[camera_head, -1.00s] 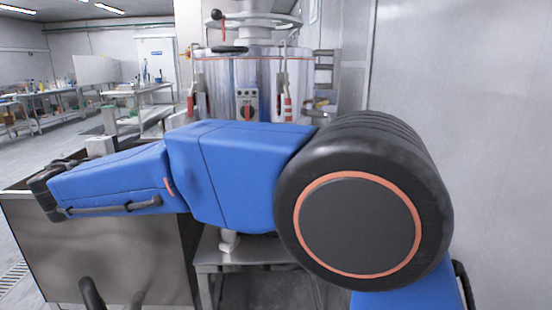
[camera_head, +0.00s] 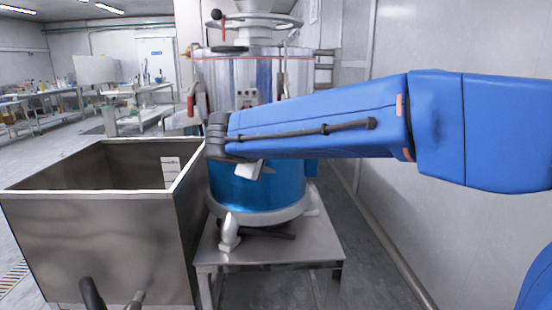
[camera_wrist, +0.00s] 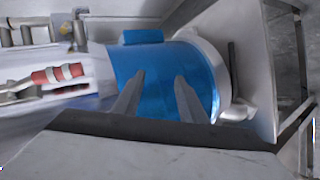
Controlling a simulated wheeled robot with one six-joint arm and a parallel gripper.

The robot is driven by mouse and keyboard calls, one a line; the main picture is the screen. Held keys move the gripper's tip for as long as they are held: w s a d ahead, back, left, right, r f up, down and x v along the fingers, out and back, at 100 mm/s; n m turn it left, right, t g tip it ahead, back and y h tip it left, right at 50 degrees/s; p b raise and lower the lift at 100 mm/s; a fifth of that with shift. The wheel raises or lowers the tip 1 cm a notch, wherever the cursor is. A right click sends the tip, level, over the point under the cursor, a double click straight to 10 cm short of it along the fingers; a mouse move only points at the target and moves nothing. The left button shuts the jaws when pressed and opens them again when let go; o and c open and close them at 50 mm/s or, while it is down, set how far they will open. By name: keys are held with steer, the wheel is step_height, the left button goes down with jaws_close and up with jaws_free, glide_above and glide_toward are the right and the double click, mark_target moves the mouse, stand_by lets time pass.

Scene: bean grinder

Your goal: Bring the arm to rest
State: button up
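My blue arm reaches in from the right side of the head view, in front of the grinder (camera_head: 262,190), a steel machine with a blue lower drum. My gripper (camera_head: 250,170) is at the arm's left end, partly hidden by the wrist, before the drum. In the wrist view, the two fingers of my gripper (camera_wrist: 160,76) stand apart with nothing between them. They point toward the blue drum (camera_wrist: 165,65); whether they touch it cannot be told.
A large open steel bin (camera_head: 100,240) stands left of the grinder. The grinder sits on a steel table (camera_head: 270,255). A wall (camera_head: 460,40) runs along the right. Worktables (camera_head: 140,112) stand far back left, with open floor around them.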

steer(key=s+d+f+m+g, duration=0.35)
steer(key=s+d, duration=0.35)
steer(key=d, duration=0.5)
steer(key=s+d+f+m+g, duration=0.2)
steer(key=s+d+f, duration=0.4)
steer(key=d, duration=0.6)
steer(key=s+d+f+m+y, duration=0.1)
steer(key=s+d+f+m, duration=0.1)
steer(key=s, duration=0.5)
steer(key=s+d+f+m+y, duration=0.2)
steer(key=s+f, duration=0.3)
steer(key=s, duration=0.2)
steer(key=s+d+f+m+g+y, duration=0.1)
steer(key=s+d+f+m, duration=0.1)
steer(key=s+f, duration=0.2)
steer(key=s, duration=0.3)
steer(key=shift+s, duration=0.25)
steer(key=shift+m, duration=0.25)
